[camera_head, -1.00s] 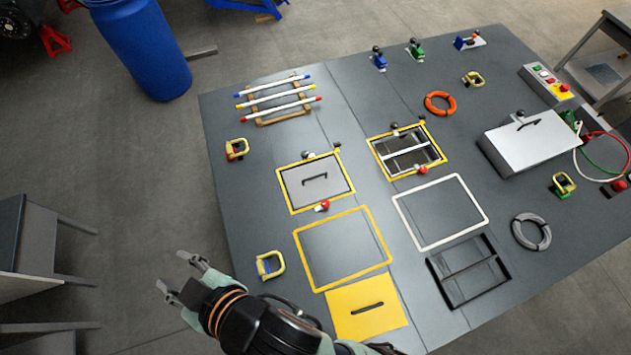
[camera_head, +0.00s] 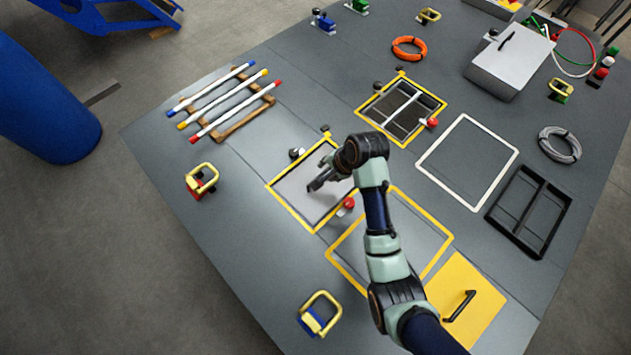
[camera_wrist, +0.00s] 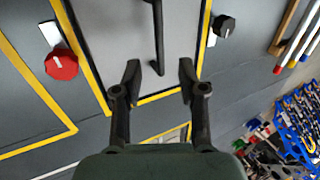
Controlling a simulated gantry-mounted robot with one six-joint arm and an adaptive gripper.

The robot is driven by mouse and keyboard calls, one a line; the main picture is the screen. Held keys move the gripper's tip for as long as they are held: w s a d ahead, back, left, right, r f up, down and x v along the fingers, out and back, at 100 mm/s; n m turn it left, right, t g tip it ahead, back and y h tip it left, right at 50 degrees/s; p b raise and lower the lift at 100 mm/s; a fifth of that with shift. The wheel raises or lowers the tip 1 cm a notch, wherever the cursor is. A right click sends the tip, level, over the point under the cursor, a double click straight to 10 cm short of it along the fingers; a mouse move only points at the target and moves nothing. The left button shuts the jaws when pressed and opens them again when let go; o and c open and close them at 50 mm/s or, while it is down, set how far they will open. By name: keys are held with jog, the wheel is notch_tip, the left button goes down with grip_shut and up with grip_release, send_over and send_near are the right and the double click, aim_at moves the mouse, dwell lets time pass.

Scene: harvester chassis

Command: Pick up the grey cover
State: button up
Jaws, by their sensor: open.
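The grey cover (camera_head: 297,192) is a flat panel with a black bar handle, set inside a yellow outline on the table. In the head view my arm hides part of it, and the handle does not show clearly. In the wrist view the cover (camera_wrist: 118,38) fills the upper middle, with its handle (camera_wrist: 157,45) running lengthwise. My gripper (camera_wrist: 160,80) is open and empty above the cover's edge; the handle's end lies just ahead of the gap between its fingers. In the head view my gripper (camera_head: 318,184) is over the cover.
A red knob (camera_wrist: 61,64) and a black knob (camera_wrist: 224,26) stand beside the cover's outline. The rack of striped rods (camera_head: 225,105) is at the left. An empty yellow outline (camera_head: 352,268) and a yellow cover (camera_head: 468,295) lie nearer. An open compartment (camera_head: 402,108) is farther right.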

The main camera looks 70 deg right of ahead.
aim_at(320, 175)
jog(key=shift+b+x, duration=0.3)
jog(key=shift+x, duration=0.9)
jog(key=x, duration=0.1)
jog(key=b+x, duration=0.1)
jog(key=x, duration=0.2)
jog(key=shift+w+a+f, duration=0.1)
jog(key=shift+a+f, duration=0.05)
jog(key=shift+a, duration=0.15)
jog(key=shift+w+d+f+b, duration=0.15)
jog(key=shift+w+f+b, duration=0.1)
jog(key=shift+f+b, duration=0.1)
jog(key=shift+c, duration=0.2)
grip_shut()
jog(key=shift+r, duration=0.1)
